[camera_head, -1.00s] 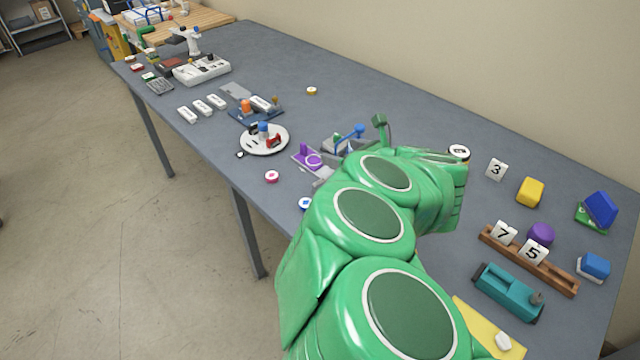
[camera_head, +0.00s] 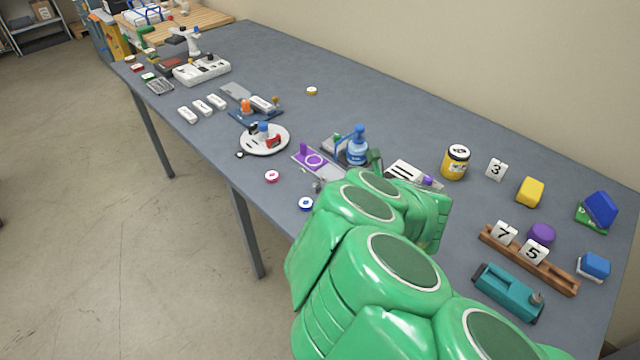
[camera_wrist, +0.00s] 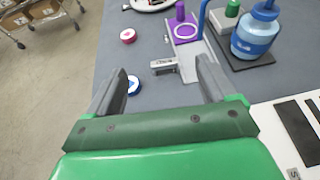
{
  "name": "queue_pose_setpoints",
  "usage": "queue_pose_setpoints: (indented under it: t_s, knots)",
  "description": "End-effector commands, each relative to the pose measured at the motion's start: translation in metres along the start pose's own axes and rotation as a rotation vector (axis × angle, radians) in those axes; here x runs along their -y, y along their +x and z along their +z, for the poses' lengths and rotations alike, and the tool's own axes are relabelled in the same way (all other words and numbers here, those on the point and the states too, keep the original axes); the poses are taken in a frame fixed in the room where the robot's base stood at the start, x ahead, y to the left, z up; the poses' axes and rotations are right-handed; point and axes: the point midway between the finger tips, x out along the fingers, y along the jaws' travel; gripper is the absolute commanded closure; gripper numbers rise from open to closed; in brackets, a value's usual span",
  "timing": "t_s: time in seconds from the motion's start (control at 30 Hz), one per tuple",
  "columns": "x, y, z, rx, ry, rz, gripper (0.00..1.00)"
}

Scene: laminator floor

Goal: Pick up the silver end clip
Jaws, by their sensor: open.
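A small silver end clip (camera_wrist: 163,66) lies on the grey table in the wrist view, in front of the purple fixture. In the head view, small grey metal parts (camera_head: 318,186) show beside my arm, and I cannot clearly tell the clip among them. My gripper (camera_wrist: 161,67) is open and empty, with its two grey fingers spread. The clip shows between the fingertips in the picture. It appears to lie below them, and I cannot tell the exact gap. In the head view my green arm hides most of the gripper.
A purple fixture with a ring (camera_wrist: 186,32) stands just behind the clip. A blue bottle (camera_wrist: 256,30) stands to its right. A blue-and-white roll (camera_wrist: 133,84) lies beside the left finger, and a red one (camera_wrist: 128,36) farther back. A white slotted panel (camera_wrist: 290,125) is at right.

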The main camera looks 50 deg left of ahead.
Motion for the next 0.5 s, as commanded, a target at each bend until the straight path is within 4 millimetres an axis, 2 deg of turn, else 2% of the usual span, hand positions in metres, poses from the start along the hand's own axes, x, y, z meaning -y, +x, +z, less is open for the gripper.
queue_pose_setpoints:
  t_s: [0.3,0.43,0.5]
  knots:
    - [0.0,0.012,-0.03,-0.002,0.004,0.001,0.15]
    - [0.0,0.016,-0.04,-0.001,0.003,0.0,0.15]
    - [0.0,0.024,-0.038,0.001,0.002,0.0,0.15]
